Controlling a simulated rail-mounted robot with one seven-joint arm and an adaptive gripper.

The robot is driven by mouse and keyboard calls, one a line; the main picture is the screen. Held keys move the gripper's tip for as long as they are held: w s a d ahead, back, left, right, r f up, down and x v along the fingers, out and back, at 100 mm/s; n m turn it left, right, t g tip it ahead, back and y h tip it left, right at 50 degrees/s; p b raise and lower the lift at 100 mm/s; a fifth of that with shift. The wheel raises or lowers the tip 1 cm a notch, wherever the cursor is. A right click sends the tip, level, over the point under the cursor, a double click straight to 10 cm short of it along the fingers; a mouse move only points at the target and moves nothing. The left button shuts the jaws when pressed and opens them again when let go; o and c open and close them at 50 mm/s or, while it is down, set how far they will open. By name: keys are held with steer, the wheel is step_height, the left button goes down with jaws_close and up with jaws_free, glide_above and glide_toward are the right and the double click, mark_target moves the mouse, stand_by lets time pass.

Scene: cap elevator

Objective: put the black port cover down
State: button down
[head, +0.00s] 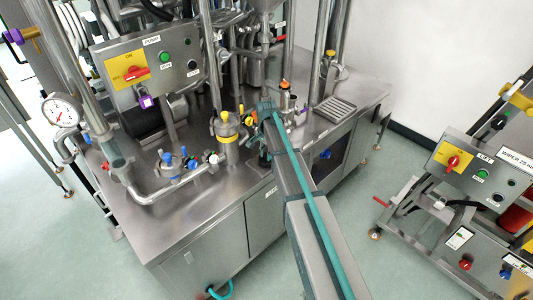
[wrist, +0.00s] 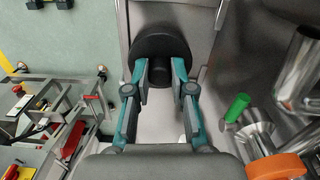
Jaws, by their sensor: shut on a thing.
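The black port cover (wrist: 158,44) is a round black disc with a short knob, seen in the wrist view at the top centre. My gripper (wrist: 161,70) is shut on its knob, with one teal-and-grey finger on each side. The disc lies beyond the fingertips, in front of a grey steel surface. I cannot tell whether it touches that surface. In the head view my gripper (head: 266,106) is over the steel bench top (head: 190,218), near the middle of the machine. My arm hides part of the bench there, and I cannot make out the cover clearly in that view.
In the wrist view a green handle (wrist: 237,107), steel pipes and an orange ring (wrist: 278,167) stand close on the right. In the head view a yellow-banded cylinder (head: 227,128) and blue-knobbed valve (head: 168,160) stand left of my gripper. A grated tray (head: 334,110) lies right.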

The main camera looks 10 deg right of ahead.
steer(key=shift+f, duration=0.3)
steer(key=c, duration=1)
jaws_free()
steer(key=shift+r, duration=0.2)
steer(key=shift+r, duration=0.3)
step_height(320, 180, up, 12)
steer(key=b, duration=0.3)
steer(key=shift+b, duration=0.35)
steer(key=shift+f, duration=0.1)
